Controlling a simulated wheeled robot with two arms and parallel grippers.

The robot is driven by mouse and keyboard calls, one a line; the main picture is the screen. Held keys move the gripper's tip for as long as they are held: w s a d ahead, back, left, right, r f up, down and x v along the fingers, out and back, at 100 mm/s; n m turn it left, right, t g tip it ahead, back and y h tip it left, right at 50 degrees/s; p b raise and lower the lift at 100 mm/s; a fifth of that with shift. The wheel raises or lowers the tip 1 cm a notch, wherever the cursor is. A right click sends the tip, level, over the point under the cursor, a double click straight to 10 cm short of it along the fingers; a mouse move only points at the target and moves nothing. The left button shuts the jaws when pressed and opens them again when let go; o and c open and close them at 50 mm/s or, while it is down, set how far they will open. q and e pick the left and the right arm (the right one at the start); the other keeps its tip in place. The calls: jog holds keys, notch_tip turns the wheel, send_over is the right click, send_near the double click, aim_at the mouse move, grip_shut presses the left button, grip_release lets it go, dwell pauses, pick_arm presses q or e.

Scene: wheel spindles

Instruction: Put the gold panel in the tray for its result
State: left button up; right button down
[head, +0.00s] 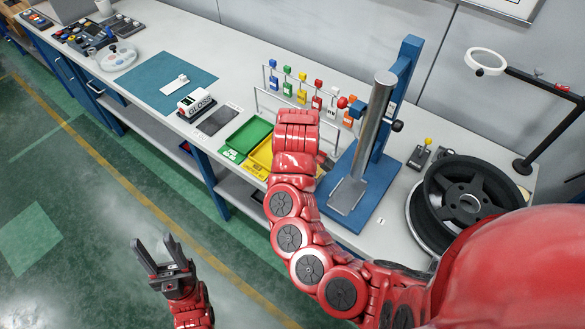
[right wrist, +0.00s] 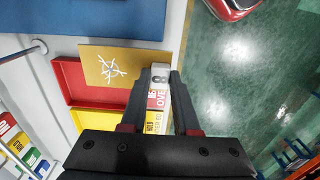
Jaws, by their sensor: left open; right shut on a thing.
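The gold panel (right wrist: 122,66) shows in the right wrist view, with a white starburst mark and a small grey tab at its edge. My right gripper (right wrist: 161,75) is shut on that tab. The panel overlaps the red tray (right wrist: 66,78); its height above the tray is unclear. The yellow tray (right wrist: 80,122) lies beside the red one, with labels in front of both. In the head view, the green tray (head: 236,147) and part of the yellow tray (head: 256,163) show; my right arm hides the red tray and panel. My left gripper (head: 154,247) is open and empty above the floor.
A block marked GLOSS (head: 197,104) stands left of the trays. A rack of coloured tags (head: 302,92) is behind them. A blue-based stand with a metal column (head: 372,130) and a black wheel (head: 468,197) are at the right. The blue mat (head: 165,78) has clear room.

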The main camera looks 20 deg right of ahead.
jog(key=w, duration=0.2)
jog(key=w+b, duration=0.1)
jog(key=w, duration=0.2)
jog(key=w+f, duration=0.1)
jog(key=w, duration=0.1)
jog(key=shift+w+d, duration=0.25)
jog(key=shift+d, duration=0.15)
notch_tip(320, 180, down, 2)
jog(key=shift+w+f+p, duration=0.1)
jog(key=shift+f+p, duration=0.15)
jog(key=shift+p, duration=0.75)
jog(key=shift+f, duration=0.3)
jog(key=shift+f, duration=0.1)
jog(key=shift+f, duration=0.1)
jog(key=c, duration=0.9)
grip_release()
